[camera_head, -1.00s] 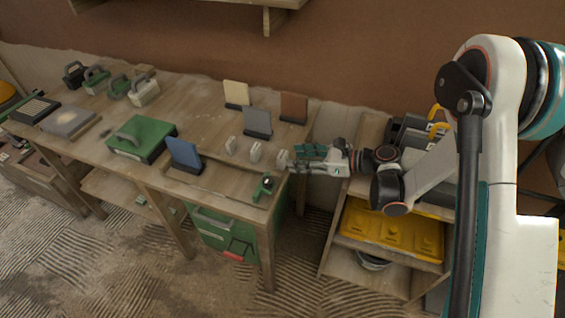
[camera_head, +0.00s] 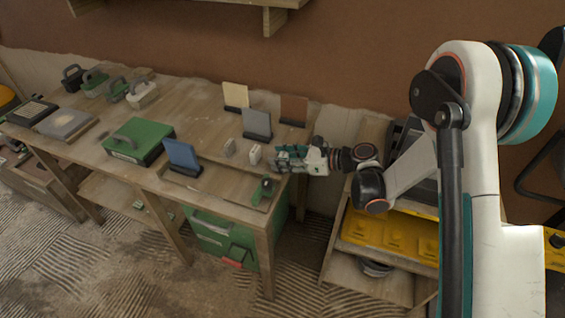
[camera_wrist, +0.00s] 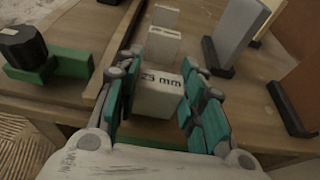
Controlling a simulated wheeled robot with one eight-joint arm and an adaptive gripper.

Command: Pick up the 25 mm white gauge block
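The 25 mm white gauge block (camera_wrist: 158,97), with its label facing me, stands upright on the bench between the fingers of my gripper (camera_wrist: 160,70) in the wrist view. The fingers are open, one on each side of it, with a narrow gap visible at the left; contact at the right is hard to tell. In the head view my gripper (camera_head: 289,157) is at the right end of the bench and hides this block. Two more white blocks stand in line beyond it, the middle one (camera_head: 255,154) and the farthest one (camera_head: 229,147).
A grey plate (camera_head: 257,123) and a brown plate (camera_head: 294,109) stand in dark bases behind the blocks. A blue plate (camera_head: 183,156) stands to the left. A green item with a black knob (camera_wrist: 24,45) lies left of my fingers. A wooden strip (camera_wrist: 112,60) runs beside them.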

